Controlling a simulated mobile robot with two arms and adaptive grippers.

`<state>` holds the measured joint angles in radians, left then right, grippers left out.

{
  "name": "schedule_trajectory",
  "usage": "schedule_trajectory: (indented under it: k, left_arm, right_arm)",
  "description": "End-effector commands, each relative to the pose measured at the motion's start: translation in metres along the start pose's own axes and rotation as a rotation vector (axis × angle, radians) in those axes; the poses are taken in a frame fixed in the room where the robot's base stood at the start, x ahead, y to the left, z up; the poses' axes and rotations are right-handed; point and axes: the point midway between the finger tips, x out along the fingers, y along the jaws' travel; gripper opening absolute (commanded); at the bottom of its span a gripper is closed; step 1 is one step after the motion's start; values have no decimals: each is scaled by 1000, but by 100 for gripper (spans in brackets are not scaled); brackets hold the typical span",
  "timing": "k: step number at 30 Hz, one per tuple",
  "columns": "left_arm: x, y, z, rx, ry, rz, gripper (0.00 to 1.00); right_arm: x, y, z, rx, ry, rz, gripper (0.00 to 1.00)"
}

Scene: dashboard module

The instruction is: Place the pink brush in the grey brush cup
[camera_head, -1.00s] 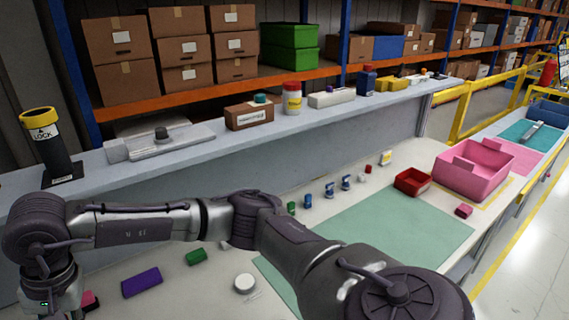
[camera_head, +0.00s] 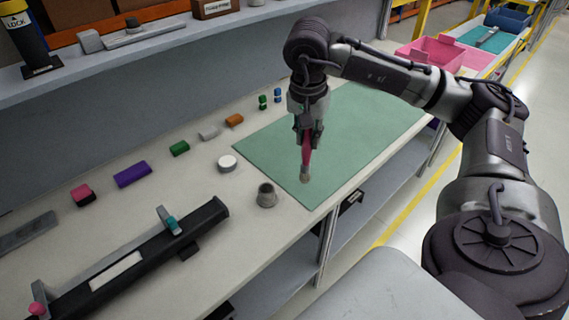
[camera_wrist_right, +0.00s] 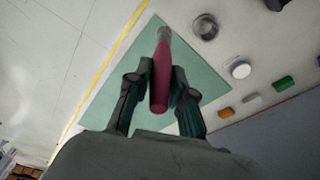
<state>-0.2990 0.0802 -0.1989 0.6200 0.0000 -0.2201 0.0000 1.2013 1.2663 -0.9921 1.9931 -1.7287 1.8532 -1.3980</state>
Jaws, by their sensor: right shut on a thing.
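My right gripper (camera_head: 308,132) is shut on the pink brush (camera_head: 306,155). It holds the brush about upright, bristles down, over the near left part of the green mat (camera_head: 345,130). The brush (camera_wrist_right: 161,78) also shows between the two fingers in the right wrist view, with its pale bristle end pointing away. The grey brush cup (camera_head: 267,195) stands on the bench to the left of the brush, off the mat. In the right wrist view the cup (camera_wrist_right: 205,27) is to the right of the bristle end. The brush is apart from the cup. My left gripper is not in view.
A white round container (camera_head: 228,163) stands behind the cup. Several coloured blocks, such as a purple one (camera_head: 133,174), line the back of the bench. A black rail fixture (camera_head: 140,262) lies at the front left. The bench between cup and mat is clear.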

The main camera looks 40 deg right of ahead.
Motion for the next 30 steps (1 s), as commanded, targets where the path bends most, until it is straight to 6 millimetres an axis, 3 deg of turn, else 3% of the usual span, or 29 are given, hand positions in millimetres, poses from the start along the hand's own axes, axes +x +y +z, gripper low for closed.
schedule_trajectory:
  k: [5, 15, 19, 24, 30]
  left_arm:
    - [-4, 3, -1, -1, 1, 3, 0]
    - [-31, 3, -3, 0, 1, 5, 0]
    - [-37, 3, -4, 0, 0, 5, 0]
    - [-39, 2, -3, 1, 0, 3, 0]
    - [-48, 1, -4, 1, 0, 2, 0]
  right_arm:
    - [4, -3, -2, 9, 2, 8, 0]
    - [44, -77, 14, 9, 1, 9, 0]
    - [58, -98, 18, 11, 2, 9, 0]
    - [66, -109, 20, 12, 4, 9, 0]
    - [81, -108, 22, 11, 4, 13, 0]
